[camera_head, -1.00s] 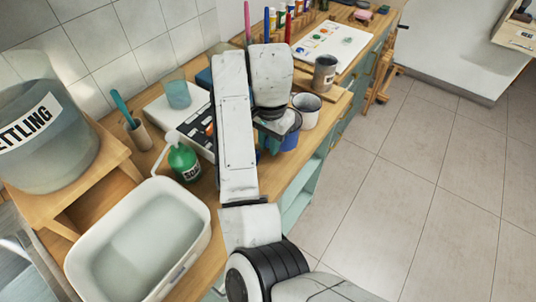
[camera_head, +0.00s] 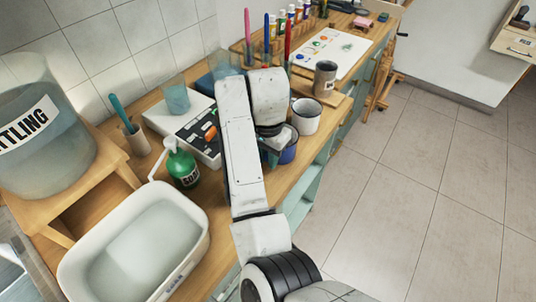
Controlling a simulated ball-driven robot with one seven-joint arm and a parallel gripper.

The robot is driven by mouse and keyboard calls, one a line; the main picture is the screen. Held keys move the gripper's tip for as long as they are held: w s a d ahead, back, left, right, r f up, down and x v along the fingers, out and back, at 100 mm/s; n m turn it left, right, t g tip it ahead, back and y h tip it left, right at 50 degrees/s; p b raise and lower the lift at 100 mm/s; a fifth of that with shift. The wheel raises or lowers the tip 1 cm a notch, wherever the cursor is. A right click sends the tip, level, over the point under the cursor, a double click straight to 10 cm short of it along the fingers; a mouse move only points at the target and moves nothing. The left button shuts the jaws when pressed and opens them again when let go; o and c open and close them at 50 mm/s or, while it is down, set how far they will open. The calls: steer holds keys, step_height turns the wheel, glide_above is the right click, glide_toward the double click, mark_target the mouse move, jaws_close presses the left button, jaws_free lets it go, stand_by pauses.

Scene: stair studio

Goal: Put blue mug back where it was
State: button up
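The blue mug (camera_head: 289,154) is near the front edge of the wooden counter, mostly behind my arm and gripper. Its dark blue side and part of its rim show. My gripper (camera_head: 277,138) is at the mug's top left in the picture, pointing down. Its fingertips are hidden, so I cannot tell whether they are around the mug or beside it. Whether the mug's base touches the counter is also hidden.
A white mug (camera_head: 306,115) stands just behind the blue one. A dark can (camera_head: 325,78) stands farther back. A green soap bottle (camera_head: 182,165), a glass (camera_head: 176,96) and a white basin (camera_head: 135,250) lie left. Open floor is right.

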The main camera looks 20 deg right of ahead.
steer(key=o, duration=0.3)
steer(key=shift+o, duration=0.2)
step_height(320, 180, up, 12)
steer(key=p, duration=0.3)
steer(key=shift+r, duration=0.2)
steer(key=shift+d, duration=0.1)
